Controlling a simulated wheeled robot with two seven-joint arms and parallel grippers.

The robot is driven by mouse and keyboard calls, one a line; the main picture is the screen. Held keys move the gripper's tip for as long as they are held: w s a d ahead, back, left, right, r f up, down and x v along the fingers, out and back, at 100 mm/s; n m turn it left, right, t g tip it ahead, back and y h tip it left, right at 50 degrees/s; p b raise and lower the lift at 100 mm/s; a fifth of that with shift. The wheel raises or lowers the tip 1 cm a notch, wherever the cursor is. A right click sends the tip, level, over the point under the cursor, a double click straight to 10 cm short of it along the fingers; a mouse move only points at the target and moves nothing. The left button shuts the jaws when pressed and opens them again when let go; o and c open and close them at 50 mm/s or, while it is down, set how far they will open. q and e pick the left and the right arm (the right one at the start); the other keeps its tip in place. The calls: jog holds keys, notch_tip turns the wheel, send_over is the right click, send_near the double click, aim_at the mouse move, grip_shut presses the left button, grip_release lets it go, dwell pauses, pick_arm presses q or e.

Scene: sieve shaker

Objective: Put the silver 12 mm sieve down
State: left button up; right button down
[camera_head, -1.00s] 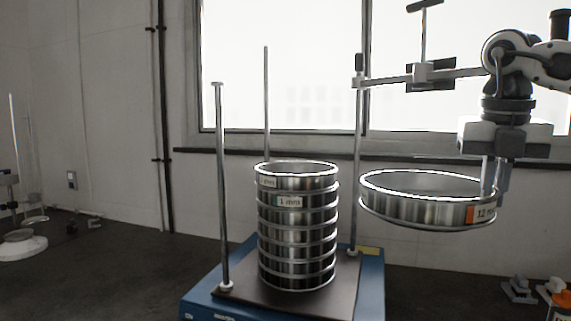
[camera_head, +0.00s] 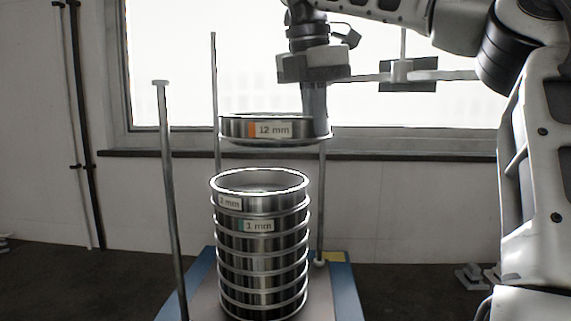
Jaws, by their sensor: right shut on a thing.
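The silver 12 mm sieve (camera_head: 237,128) hangs level in the air, with an orange-edged "12 mm" label on its front. My right gripper (camera_head: 315,122) points down and is shut on the right side of its rim. Below it is the stack of silver sieves (camera_head: 262,265), with "2 mm" and "1 mm" labels near its top. A clear gap shows between the held sieve and the open top rim of the stack. The stack stands on the blue shaker base (camera_head: 338,290). My left gripper is not in view.
Upright metal rods stand around the stack: a front left rod (camera_head: 166,180), a back left rod (camera_head: 214,90) and a right rod (camera_head: 321,205) partly behind my gripper. A clamp bar (camera_head: 410,74) shows at right. A grey item (camera_head: 476,276) lies at right on the dark bench.

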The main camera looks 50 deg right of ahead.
jog(key=w+f, duration=0.2)
jog(key=w+d+f+p, duration=0.1)
jog(key=w+f, duration=0.3)
jog(key=shift+w+d+f, duration=0.3)
jog(key=shift+f+p, duration=0.3)
jog(key=shift+f, duration=1.2)
jog(key=shift+f, duration=0.25)
jog(key=c, duration=1.6)
grip_release()
jog(key=shift+r, duration=0.1)
jog(key=r, duration=0.4)
jog(key=a+r, duration=0.1)
jog(key=r, duration=0.7)
jog(key=shift+a+r, duration=0.1)
jog(key=shift+a, duration=0.3)
